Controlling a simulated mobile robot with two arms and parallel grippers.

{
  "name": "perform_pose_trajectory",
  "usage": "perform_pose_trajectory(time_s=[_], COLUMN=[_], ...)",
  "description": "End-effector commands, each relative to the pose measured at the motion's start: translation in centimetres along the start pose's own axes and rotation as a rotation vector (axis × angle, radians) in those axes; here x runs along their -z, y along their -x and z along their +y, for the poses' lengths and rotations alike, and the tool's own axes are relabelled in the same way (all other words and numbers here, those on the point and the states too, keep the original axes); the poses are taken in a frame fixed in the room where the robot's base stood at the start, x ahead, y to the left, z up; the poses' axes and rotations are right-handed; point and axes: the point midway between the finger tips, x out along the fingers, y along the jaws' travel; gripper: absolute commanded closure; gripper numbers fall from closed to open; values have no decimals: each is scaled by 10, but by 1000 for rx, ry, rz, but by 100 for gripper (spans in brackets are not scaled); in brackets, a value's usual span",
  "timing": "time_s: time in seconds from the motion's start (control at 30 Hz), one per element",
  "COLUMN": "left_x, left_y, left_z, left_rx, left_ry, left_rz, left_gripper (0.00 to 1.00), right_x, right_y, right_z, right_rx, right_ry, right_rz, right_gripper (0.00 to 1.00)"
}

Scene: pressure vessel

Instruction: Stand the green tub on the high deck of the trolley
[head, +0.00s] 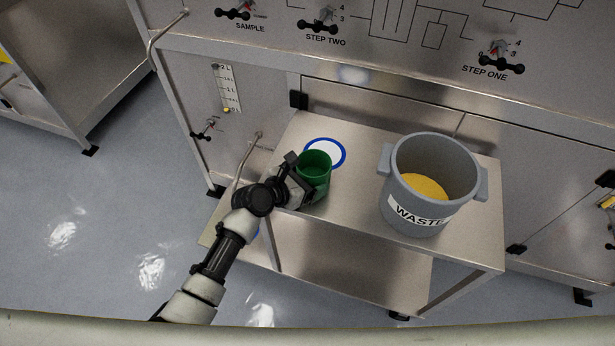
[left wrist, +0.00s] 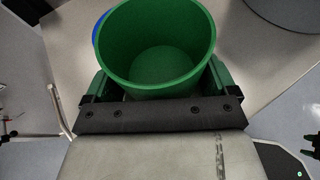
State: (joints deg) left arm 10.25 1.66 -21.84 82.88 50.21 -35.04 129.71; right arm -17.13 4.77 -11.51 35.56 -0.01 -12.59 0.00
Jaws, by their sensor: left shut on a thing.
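The green tub (head: 316,167) is upright and open at the top, and looks empty inside. My left gripper (head: 303,180) is shut on it, with one finger on each side of the tub in the left wrist view (left wrist: 157,50). The tub is over the left part of the trolley's high deck (head: 352,205). I cannot tell whether its base touches the deck. A white disc with a blue ring (head: 341,152) lies on the deck just behind the tub, partly hidden by it.
A grey bin marked WASTE (head: 408,213), with yellow contents, stands on the right of the high deck. A lower deck (head: 350,268) is beneath. The trolley's handle (head: 240,160) is at the left. A panel with valves (head: 395,60) rises behind. Bare deck lies between tub and bin.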

Motion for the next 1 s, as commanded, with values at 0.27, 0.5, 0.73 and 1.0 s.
perform_pose_trajectory(time_s=[0.27, 0.5, 0.73, 1.0], left_x=[1, -2, -2, -2], left_y=[0, 17, 66, 111], left_z=[0, 0, 0, 0], left_rx=[0, 1, -1, 0], left_ry=[1, 2, -1, 0], left_rz=[1, 1, 1, 0], left_gripper=[0, 0, 0, 0], right_x=[0, 1, 2, 1], right_y=[0, 4, 10, 11], right_z=[-2, -5, -4, -4], right_rx=[2, 6, 6, 5], right_ry=[-1, -3, -4, -4], right_rz=[1, 2, 1, 0], right_gripper=[53, 53, 53, 53])
